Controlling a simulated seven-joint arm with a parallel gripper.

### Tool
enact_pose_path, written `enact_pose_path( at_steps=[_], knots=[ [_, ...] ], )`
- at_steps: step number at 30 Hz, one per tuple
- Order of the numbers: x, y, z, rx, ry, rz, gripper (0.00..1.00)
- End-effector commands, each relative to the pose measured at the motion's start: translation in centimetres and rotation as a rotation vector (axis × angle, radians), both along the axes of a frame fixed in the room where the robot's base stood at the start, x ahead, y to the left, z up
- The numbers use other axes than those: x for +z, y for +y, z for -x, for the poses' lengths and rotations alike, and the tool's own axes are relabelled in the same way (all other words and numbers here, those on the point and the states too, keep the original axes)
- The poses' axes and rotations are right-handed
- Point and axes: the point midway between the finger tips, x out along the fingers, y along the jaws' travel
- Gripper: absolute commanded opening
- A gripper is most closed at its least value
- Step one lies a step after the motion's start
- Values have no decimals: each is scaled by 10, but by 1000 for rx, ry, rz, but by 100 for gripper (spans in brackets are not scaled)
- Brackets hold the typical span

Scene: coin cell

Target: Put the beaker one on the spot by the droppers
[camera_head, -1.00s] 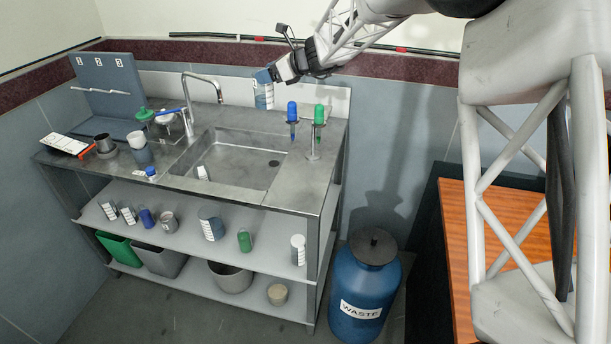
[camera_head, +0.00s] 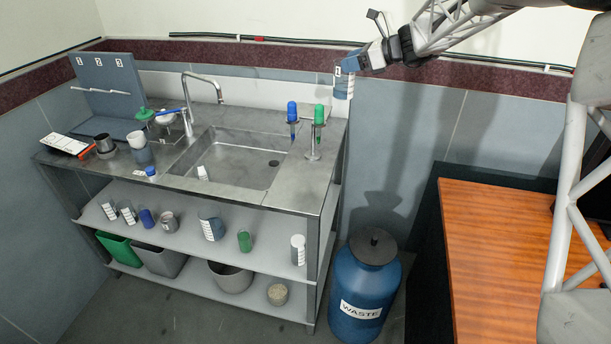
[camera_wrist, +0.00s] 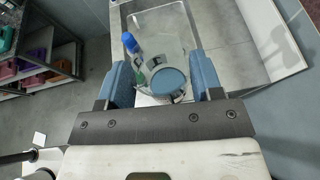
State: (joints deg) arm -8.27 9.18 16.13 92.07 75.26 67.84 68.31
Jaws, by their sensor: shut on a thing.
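My gripper (camera_head: 352,64) is shut on a clear glass beaker (camera_head: 343,86) with a white label and bluish contents. I hold it in the air beyond the counter's right end, right of the droppers and above their height. In the wrist view the beaker (camera_wrist: 152,22) is between my blue fingers (camera_wrist: 165,82). The blue-topped dropper (camera_head: 292,111) and green-topped dropper (camera_head: 319,115) stand upright at the counter's right end. The counter (camera_head: 301,187) has bare metal in front of them; I cannot make out a marked spot there.
The sink (camera_head: 235,165) and tap (camera_head: 205,82) are left of the droppers. A blue waste drum (camera_head: 361,285) stands on the floor at right. An orange wooden table (camera_head: 490,250) is farther right. Several vessels sit on the shelf (camera_head: 180,245) below the counter.

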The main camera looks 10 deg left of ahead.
Motion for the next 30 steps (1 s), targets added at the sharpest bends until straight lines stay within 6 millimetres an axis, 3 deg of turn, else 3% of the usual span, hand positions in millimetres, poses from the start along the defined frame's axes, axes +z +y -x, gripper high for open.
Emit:
enact_pose_path(
  at_steps=[3, 8, 21, 25, 30],
  knots=[
    [-20, -24, 1, 5, 5, -1, 21],
    [-63, -46, 7, 24, 6, 0, 21],
    [-196, -103, 45, 79, 5, 0, 21],
    [-221, -115, 57, 90, 4, 0, 21],
    [-239, -123, 65, 100, 0, 0, 21]
  ],
)
